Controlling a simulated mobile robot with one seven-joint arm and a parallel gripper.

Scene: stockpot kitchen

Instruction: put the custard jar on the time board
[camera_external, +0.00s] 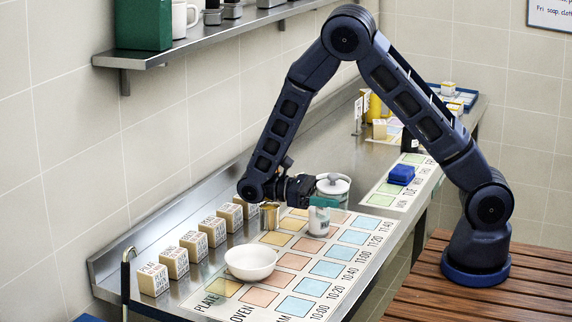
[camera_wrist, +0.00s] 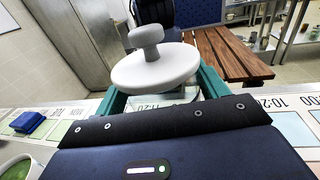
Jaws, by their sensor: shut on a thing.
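A white jar (camera_external: 319,224), which I take for the custard jar, is held between my gripper's (camera_external: 321,203) teal fingers. Its label is too small to read. In the wrist view, its round grey-white lid with a knob (camera_wrist: 155,66) sits between the fingers. I cannot tell whether the jar's base touches the board. My gripper is shut on the jar.
A white bowl (camera_external: 250,262) stands on the board's near part. Several lettered blocks (camera_external: 192,246) line the wall side. A blue block (camera_external: 401,174) lies on another chart.

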